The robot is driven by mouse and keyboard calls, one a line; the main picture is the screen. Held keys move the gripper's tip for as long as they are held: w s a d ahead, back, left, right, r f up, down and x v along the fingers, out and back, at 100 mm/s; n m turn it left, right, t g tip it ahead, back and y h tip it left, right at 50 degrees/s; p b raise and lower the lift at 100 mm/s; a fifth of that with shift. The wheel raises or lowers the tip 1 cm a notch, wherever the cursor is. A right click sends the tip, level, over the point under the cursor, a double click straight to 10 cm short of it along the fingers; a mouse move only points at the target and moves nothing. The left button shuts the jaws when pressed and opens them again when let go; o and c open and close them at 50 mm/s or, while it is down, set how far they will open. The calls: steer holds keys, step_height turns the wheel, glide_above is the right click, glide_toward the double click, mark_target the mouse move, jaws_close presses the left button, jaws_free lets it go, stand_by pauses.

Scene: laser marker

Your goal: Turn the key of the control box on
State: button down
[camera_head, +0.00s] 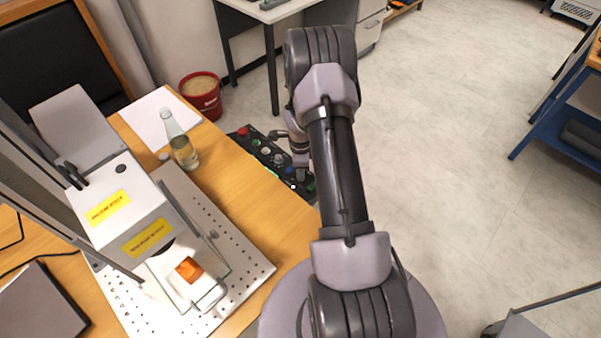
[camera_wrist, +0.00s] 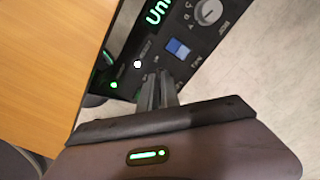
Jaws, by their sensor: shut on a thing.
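The black control box (camera_head: 240,139) sits at the right edge of the wooden table in the head view, with several coloured buttons and knobs. In the wrist view its black panel (camera_wrist: 132,50) shows a blue switch (camera_wrist: 178,48), a grey dial (camera_wrist: 208,11) and lit green lamps. My gripper (camera_wrist: 160,82) is shut, its fingertips close together at the panel just below the blue switch. It grips a small thing, apparently the key, which the fingers hide. In the head view my gripper (camera_head: 300,158) is over the near right part of the box, partly hidden by my arm.
A glass bottle (camera_head: 179,141) stands left of the box, near white paper (camera_head: 155,118). The laser machine (camera_head: 115,210) and its perforated plate (camera_head: 235,268) fill the left of the table. A red bucket (camera_head: 203,103) is on the floor behind.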

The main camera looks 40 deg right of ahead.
stand_by(0.4)
steer(key=c, duration=1.6)
jaws_free()
step_height(320, 180, up, 17)
steer(key=p, duration=0.5)
steer(key=shift+r+p, duration=0.2)
steer(key=shift+p, duration=0.15)
